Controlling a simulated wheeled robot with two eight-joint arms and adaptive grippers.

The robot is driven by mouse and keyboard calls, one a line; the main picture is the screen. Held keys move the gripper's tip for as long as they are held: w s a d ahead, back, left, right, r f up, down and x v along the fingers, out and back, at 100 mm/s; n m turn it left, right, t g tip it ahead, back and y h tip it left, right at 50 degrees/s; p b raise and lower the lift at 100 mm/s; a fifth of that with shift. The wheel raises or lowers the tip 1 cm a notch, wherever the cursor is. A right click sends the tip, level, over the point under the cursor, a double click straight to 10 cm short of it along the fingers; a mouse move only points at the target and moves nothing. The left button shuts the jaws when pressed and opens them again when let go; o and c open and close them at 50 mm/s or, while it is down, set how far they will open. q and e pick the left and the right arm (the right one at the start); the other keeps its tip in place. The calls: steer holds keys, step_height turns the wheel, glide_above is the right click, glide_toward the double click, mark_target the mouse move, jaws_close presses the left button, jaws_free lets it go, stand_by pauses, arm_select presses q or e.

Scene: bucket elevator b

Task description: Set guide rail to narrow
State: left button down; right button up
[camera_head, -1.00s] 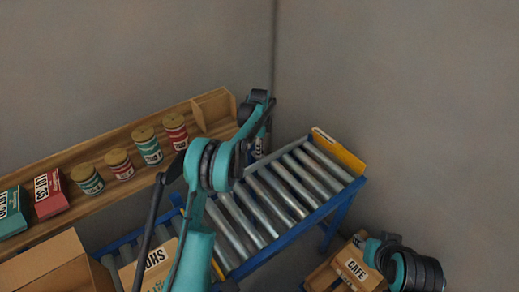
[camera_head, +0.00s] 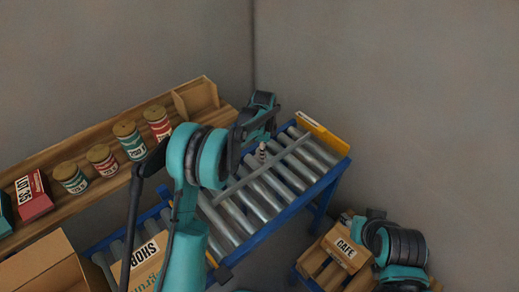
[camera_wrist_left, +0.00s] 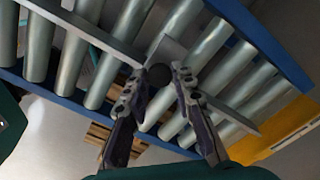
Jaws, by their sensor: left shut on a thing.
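The guide rail (camera_head: 280,158) is a grey bar lying lengthwise over the conveyor rollers (camera_head: 240,212), with rollers showing on both sides of it. In the left wrist view the rail (camera_wrist_left: 107,40) runs from upper left to lower right. A dark round knob (camera_wrist_left: 158,75) stands on a plate at its middle. My left gripper (camera_wrist_left: 159,84) has its fingers on either side of this knob and is shut on it. In the head view the left gripper (camera_head: 260,140) is above the rail, partly hidden by my arm. My right gripper is not in view.
A blue frame (camera_head: 320,185) carries the rollers, with a yellow end plate (camera_head: 323,133). A wooden shelf (camera_head: 100,195) with several cans and boxes runs behind. An open carton (camera_head: 50,265) and a SHOP box (camera_head: 145,262) are at lower left, a CAFE box (camera_head: 345,252) at lower right.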

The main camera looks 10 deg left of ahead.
arm_select(q)
steer(key=c, duration=1.3)
jaws_free()
steer(key=shift+o, duration=0.2)
step_height(320, 180, up, 12)
